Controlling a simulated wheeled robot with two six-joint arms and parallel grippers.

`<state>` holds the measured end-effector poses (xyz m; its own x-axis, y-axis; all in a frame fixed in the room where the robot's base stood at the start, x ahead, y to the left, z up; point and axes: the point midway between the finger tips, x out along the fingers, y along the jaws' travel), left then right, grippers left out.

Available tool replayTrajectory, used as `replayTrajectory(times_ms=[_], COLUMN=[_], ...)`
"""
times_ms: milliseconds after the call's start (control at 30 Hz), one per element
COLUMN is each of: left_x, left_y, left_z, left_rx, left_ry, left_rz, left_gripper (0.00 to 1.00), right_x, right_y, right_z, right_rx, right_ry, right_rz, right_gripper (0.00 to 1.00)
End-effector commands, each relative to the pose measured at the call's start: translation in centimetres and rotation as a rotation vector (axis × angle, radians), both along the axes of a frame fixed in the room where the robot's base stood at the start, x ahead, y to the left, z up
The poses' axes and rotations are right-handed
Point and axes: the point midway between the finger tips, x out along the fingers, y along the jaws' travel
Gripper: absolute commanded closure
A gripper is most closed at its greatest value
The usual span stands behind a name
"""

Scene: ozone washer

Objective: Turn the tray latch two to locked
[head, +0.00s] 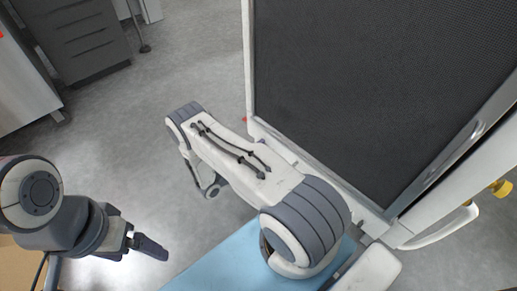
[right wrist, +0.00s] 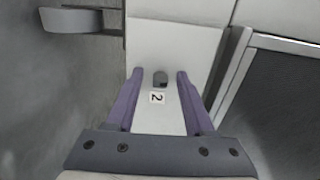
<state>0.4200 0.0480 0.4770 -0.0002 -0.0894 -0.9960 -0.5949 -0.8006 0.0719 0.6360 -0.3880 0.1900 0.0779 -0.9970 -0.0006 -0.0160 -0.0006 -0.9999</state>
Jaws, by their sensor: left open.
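In the right wrist view, tray latch two is a small dark grey knob (right wrist: 160,79) on a white panel (right wrist: 178,30). A label with the number 2 (right wrist: 157,97) sits just below it. My right gripper (right wrist: 160,73) is open, its two purple fingers on either side of the knob with a gap on both sides. In the head view the right gripper and the latch are hidden behind my right arm. My left gripper (head: 146,246) is open and empty at the lower left of the head view, away from the machine.
A large dark mesh panel in a white frame (head: 375,85) fills the upper right. A yellow knob (head: 501,188) shows at the right edge. A light blue surface (head: 215,262) lies below. Grey drawers (head: 80,40) stand at the upper left. The floor between is clear.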

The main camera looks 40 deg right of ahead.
Motion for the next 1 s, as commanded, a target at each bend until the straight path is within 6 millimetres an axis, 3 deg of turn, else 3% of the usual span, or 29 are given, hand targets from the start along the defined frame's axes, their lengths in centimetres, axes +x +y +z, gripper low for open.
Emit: replayTrajectory(times_ms=[167, 600, 1000], left_x=[0.0, 0.0, 0.0], left_y=[0.0, 0.0, 0.0], left_z=[0.8, 3.2, 3.3], left_rx=[0.0, 0.0, 0.0], left_ry=[0.0, 0.0, 0.0], left_rz=[0.0, 0.0, 0.0], left_gripper=[0.09, 0.09, 0.09], right_x=[0.0, -0.7, -0.8], right_y=[1.6, 9.4, 10.4], right_z=[0.2, 0.1, 0.0], right_rx=[0.0, 0.0, 0.0], right_ry=[0.001, -0.001, 0.001], right_rz=[0.005, 0.004, 0.0], right_gripper=[0.47, 0.47, 0.47])
